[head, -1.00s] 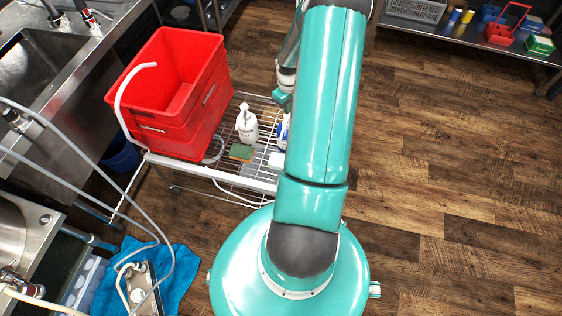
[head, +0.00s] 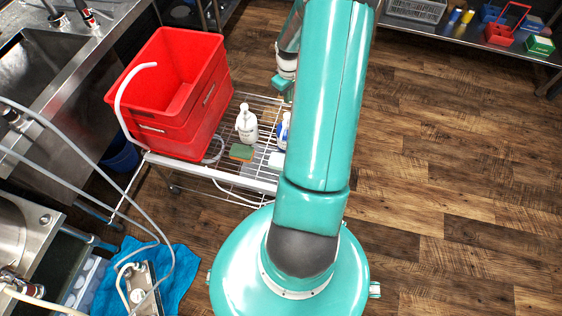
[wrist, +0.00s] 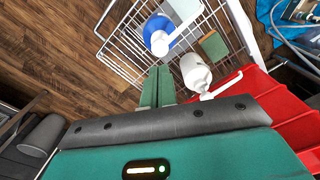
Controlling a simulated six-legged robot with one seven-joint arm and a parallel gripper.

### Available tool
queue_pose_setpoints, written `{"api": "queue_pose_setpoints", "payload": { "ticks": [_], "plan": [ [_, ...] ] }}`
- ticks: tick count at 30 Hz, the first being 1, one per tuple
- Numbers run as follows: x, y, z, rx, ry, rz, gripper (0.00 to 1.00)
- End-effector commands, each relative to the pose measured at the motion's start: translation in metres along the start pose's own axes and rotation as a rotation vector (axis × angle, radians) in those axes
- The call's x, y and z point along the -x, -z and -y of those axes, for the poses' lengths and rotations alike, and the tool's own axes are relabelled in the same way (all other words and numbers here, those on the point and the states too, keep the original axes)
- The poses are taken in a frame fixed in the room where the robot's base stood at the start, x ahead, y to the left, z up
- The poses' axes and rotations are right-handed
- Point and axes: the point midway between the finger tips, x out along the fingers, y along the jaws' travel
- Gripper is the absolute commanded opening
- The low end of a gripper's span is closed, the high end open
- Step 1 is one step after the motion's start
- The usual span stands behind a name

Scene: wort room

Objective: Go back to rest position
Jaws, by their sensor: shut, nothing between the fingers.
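My gripper (wrist: 157,88) shows in the wrist view with its two green fingers together and nothing between them. It points toward the wire rack cart, apart from the bottles. The wire rack (head: 250,110) holds a white pump bottle (head: 246,124), a blue-labelled bottle (head: 284,131) partly behind my arm, and a green sponge (head: 241,152). The wrist view shows the white bottle (wrist: 195,72) and the blue bottle (wrist: 158,30) just beyond the fingertips.
A red crate (head: 150,132) stands on the cart's left part with a pale hose over its rim. A steel sink counter (head: 100,45) is at left. A shelf (head: 470,30) with small red and blue baskets (head: 500,35) is at top right. The wooden floor (head: 450,180) at right is clear.

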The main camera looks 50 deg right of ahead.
Motion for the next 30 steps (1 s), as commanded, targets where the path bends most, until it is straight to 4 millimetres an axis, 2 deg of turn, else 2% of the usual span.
{"api": "queue_pose_setpoints", "payload": {
  "ticks": [17,20,23,26,30],
  "plan": [
    [0.001,0.0,0.0,0.0,0.0,0.0,0.0],
    [0.01,0.004,0.005,0.005,-0.01,-0.002,0.0],
    [0.033,0.014,0.02,0.019,-0.035,-0.007,0.0],
    [0.07,0.026,0.047,0.034,-0.071,-0.017,0.0],
    [0.123,0.036,0.094,0.05,-0.121,-0.045,0.0]
  ]
}}
